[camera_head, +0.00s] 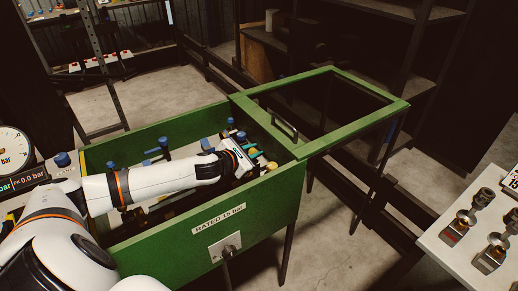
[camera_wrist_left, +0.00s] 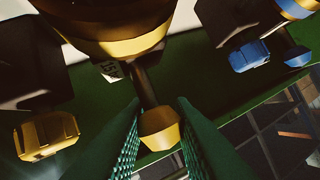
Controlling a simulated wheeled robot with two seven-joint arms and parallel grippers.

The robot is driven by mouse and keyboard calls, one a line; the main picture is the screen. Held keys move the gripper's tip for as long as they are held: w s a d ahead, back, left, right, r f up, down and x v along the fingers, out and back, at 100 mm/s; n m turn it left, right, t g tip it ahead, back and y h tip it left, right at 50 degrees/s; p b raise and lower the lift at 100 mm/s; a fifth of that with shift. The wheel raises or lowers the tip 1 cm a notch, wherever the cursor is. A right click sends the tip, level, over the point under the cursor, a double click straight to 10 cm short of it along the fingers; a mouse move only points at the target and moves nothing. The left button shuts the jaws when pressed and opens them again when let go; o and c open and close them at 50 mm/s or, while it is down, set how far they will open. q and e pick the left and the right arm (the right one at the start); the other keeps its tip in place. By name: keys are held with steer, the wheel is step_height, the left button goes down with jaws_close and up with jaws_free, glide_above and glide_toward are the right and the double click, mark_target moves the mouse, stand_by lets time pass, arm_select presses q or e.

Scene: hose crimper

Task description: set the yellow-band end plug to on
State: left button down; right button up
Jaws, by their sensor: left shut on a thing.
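In the left wrist view a yellow knob (camera_wrist_left: 160,128) sits on a short dark stem below a large dark body with a gold-yellow band (camera_wrist_left: 130,45), which looks like the yellow-band end plug. The two teal ribbed fingers of my left gripper (camera_wrist_left: 158,118) stand on either side of the knob and are shut on it. In the head view my left gripper (camera_head: 257,157) reaches into the far right part of the green box, beside small yellow parts (camera_head: 272,167). The plug is mostly hidden there. My right gripper is not in view.
The green box (camera_head: 215,226) has a framed lid (camera_head: 355,91) swung open to the right. Blue-handled fittings (camera_head: 163,143) stand inside it. In the wrist view, another yellow part (camera_wrist_left: 47,137) is left and a blue part (camera_wrist_left: 249,56) right. A white table (camera_head: 455,240) holds fittings.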

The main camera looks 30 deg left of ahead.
arm_select(q)
steer(key=shift+s+a, duration=0.2)
steer(key=shift+s, duration=0.35)
steer(key=shift+f, duration=0.1)
steer(key=c, duration=1.6)
jaws_free()
steer(key=o, duration=0.3)
steer(key=shift+s+a, duration=0.1)
steer(key=shift+s, duration=0.1)
